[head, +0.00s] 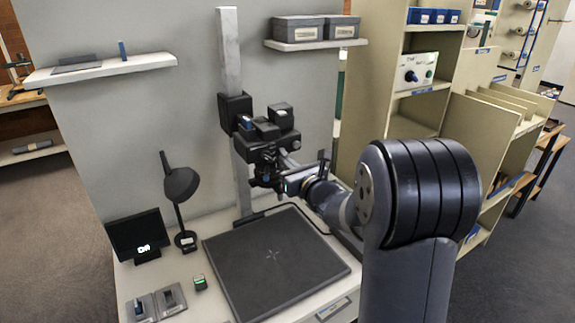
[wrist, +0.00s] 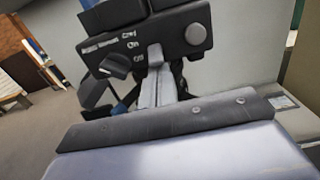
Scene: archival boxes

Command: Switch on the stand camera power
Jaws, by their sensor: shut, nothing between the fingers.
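The stand camera (head: 268,125) is a dark unit on a grey upright column (head: 230,60) above a dark baseboard (head: 275,262). In the wrist view its dark control panel (wrist: 150,48) carries a black rotary knob (wrist: 115,66) at left, a round grey button (wrist: 196,34) at right and small white labels between, too blurred to read surely. My gripper (head: 262,180) is just below the camera body. In the wrist view its shut, empty fingers (wrist: 155,52) point at the panel's lower middle, between knob and button. I cannot tell whether they touch it. The knob's setting is unclear.
A small black monitor (head: 138,234) with a white mark and a black desk lamp (head: 180,185) stand at left. Wall shelves (head: 100,69) and a tall cabinet (head: 425,105) flank the stand.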

